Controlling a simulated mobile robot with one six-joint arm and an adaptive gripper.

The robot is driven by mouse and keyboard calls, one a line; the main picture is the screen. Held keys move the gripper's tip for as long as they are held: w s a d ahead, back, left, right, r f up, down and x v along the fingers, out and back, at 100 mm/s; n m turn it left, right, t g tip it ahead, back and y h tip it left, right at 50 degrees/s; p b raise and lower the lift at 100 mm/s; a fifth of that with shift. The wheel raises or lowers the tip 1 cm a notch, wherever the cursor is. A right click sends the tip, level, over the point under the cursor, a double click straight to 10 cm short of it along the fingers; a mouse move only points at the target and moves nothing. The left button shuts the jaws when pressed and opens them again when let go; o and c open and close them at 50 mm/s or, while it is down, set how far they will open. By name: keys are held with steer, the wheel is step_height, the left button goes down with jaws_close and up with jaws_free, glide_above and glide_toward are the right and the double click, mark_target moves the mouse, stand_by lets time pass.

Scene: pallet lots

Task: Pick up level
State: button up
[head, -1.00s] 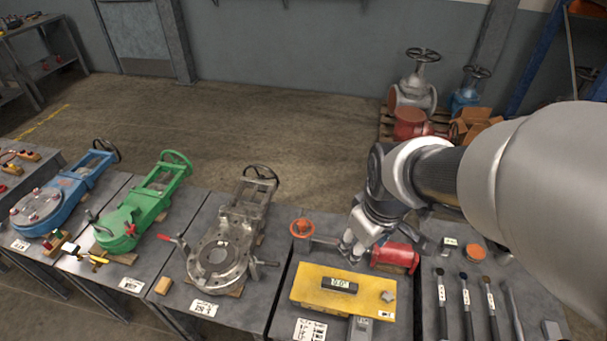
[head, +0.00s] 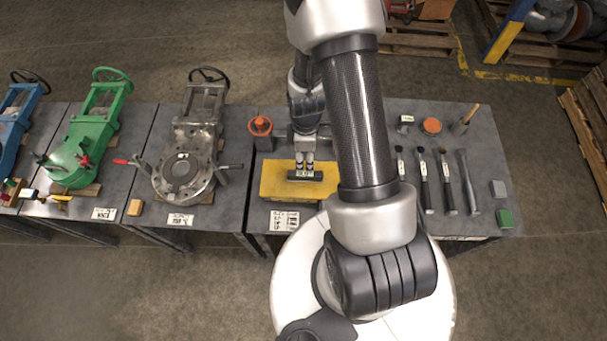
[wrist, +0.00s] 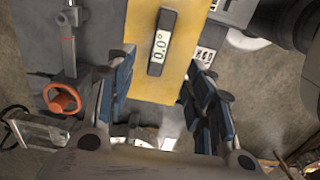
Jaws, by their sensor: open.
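The level is a small dark bar with a white display reading 0.0° (wrist: 162,42); it also shows in the head view (head: 318,176). It lies on a flat yellow block (head: 270,181), which the wrist view also shows (wrist: 142,80). My gripper (head: 305,161) is open and empty, its fingertips close to the level in the head view. In the wrist view my gripper (wrist: 158,68) has its blue-padded fingers spread on either side, with the level lying between and beyond them. I cannot tell the exact height gap. My arm hides the right end of the block.
An orange handwheel piece (head: 260,126) stands behind the block on the left. A grey valve (head: 183,172) and a green valve (head: 85,155) are further left. Several brushes and tools (head: 446,182) lie to the right. A label card (head: 283,220) is at the front.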

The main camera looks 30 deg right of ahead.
mark_target(305, 174)
step_height(305, 174, down, 7)
steer(key=shift+f+b, duration=0.1)
steer(key=shift+b, duration=0.7)
steer(key=shift+f+b, duration=1.3)
steer(key=shift+f, duration=1.45)
steer(key=shift+r, duration=0.1)
steer(key=shift+c, duration=0.2)
jaws_close()
